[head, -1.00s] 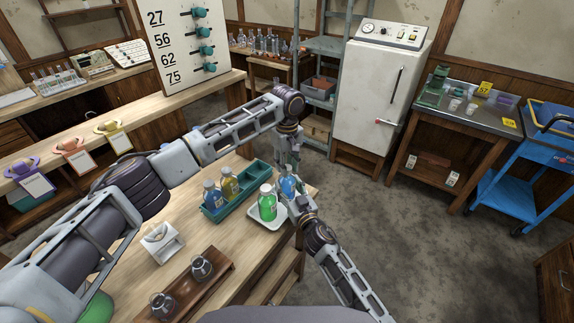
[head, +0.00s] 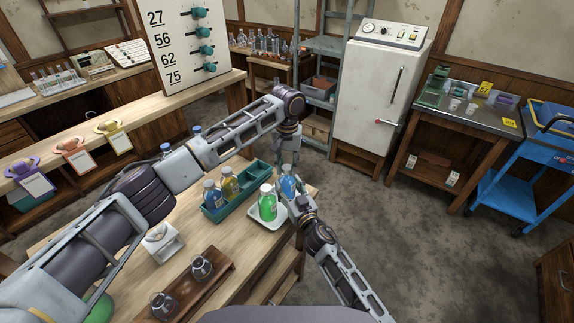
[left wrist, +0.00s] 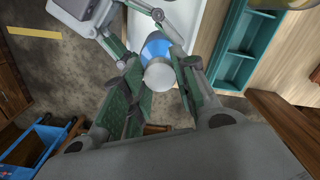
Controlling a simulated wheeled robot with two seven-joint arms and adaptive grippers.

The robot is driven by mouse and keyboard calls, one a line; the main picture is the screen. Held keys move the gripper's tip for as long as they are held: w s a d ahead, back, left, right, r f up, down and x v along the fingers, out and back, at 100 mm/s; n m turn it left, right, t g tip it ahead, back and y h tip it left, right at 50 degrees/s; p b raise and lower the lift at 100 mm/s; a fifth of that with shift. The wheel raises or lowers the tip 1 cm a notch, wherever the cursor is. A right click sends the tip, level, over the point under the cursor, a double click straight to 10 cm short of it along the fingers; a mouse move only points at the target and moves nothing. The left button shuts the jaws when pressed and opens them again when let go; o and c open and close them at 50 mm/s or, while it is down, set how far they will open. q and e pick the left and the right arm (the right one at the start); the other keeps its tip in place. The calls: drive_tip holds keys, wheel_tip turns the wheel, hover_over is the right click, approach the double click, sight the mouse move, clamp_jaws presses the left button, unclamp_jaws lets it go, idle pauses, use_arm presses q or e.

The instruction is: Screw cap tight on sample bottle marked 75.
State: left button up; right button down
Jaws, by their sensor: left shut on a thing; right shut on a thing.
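A blue bottle (head: 288,187) stands out over the right end of the near bench, beside the white tray. Its marking is not legible. In the left wrist view, the bottle (left wrist: 156,46) has a round white cap (left wrist: 158,76). My left gripper (head: 289,165) comes from above and is shut on the cap; in the left wrist view its green-padded fingers (left wrist: 163,88) lie on both sides of the cap. My right gripper (head: 296,201) is shut on the bottle's body from below right. The cap's thread is hidden.
A green bottle (head: 267,205) with a white cap stands on the white tray (head: 282,218). A teal rack (head: 243,202) holds a blue bottle (head: 212,194) and a yellow one (head: 230,184). A board (head: 180,50) shows 27, 56, 62, 75 with teal knobs. Floor to the right is clear.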

use_arm(q)
drive_tip(key=m, duration=1.6)
drive_tip(key=shift+w+m, duration=0.1)
drive_tip(key=shift+m, duration=0.2)
drive_tip(key=m, duration=1.4)
drive_tip(key=shift+m, duration=0.3)
drive_tip(key=m, duration=0.4)
drive_tip(key=shift+m, duration=0.3)
drive_tip(key=shift+f+m, duration=0.1)
drive_tip(key=shift+m, duration=2.4)
